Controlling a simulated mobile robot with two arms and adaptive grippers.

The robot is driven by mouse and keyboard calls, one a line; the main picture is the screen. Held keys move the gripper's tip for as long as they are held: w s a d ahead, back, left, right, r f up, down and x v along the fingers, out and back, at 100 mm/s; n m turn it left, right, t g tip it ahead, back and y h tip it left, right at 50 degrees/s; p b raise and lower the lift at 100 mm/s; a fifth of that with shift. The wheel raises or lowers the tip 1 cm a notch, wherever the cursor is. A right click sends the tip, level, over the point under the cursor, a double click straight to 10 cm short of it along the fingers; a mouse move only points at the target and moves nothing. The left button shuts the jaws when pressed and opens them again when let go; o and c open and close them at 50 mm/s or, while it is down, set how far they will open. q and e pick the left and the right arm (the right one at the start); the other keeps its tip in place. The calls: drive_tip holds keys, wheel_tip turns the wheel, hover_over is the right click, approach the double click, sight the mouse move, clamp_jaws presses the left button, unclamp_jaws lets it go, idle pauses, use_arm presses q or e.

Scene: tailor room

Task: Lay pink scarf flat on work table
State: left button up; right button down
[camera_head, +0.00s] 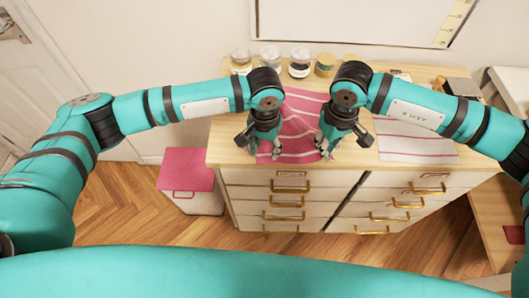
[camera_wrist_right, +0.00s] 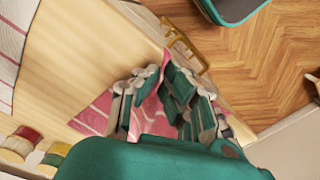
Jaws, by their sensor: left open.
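The pink scarf (camera_head: 300,104) with white stripes lies on the wooden work table (camera_head: 229,134), between and beneath my two grippers, reaching toward the front edge. My left gripper (camera_head: 264,150) points down over the scarf's left front part, its fingers apart. My right gripper (camera_head: 328,148) points down at the scarf's right front part. In the right wrist view, the right gripper's fingers (camera_wrist_right: 158,100) are apart, with pink scarf cloth (camera_wrist_right: 148,88) between and below them. The arms hide parts of the scarf, and I cannot tell whether it is fully flat.
Several jars (camera_head: 299,66) stand along the table's back. A pale cloth with pink stripes (camera_head: 415,145) lies right of the scarf. Drawers with brass handles (camera_head: 288,202) form the table's front. A pink-lidded bin (camera_head: 187,168) stands on the floor at left.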

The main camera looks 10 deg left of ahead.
use_arm(q)
drive_tip(key=shift+f, duration=0.35)
drive_tip(key=shift+f, duration=0.15)
clamp_jaws()
idle(0.5)
drive_tip(key=shift+r, duration=2.55)
